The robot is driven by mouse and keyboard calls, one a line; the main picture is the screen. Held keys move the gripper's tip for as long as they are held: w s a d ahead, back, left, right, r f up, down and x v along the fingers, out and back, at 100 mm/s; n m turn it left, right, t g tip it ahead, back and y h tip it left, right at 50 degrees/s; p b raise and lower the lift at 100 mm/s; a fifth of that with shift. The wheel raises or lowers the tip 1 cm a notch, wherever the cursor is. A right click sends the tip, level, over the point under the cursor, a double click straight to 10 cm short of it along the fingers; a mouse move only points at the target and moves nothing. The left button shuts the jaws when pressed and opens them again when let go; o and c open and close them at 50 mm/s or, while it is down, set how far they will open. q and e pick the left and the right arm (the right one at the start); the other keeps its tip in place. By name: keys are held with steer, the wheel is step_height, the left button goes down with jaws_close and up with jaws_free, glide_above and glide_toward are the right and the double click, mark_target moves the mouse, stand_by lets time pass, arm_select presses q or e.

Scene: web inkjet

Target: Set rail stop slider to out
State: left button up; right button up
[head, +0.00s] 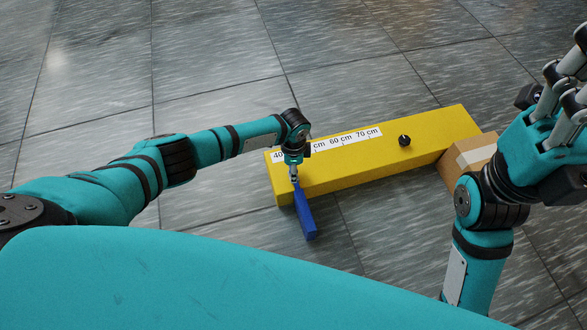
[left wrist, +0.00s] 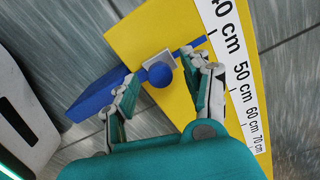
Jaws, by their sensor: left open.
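The yellow rail (head: 352,165) bears a white scale strip (head: 341,141) with printed marks including 60 and 70 cm. The blue slider (head: 305,213) sits at the rail's left end, its bar jutting out toward me past the near edge. In the left wrist view the slider shows a blue bar (left wrist: 95,97), a grey plate and a round blue knob (left wrist: 160,74). My left gripper (head: 294,174) is open over the slider, with its fingers (left wrist: 160,68) on either side of the knob; contact is unclear. My right gripper (head: 565,92) is raised at the right edge, partly cropped.
A small black knob (head: 404,141) stands on the rail's right part. A cardboard box (head: 467,155) sits by the rail's right end, partly behind my right arm. The tiled floor (head: 205,65) behind the rail is clear. A white object (left wrist: 25,125) shows at the wrist view's left edge.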

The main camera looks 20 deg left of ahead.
arm_select(q)
jaws_close()
steer(key=shift+w+d, duration=0.1)
steer(key=shift+d, duration=0.05)
stand_by(0.4)
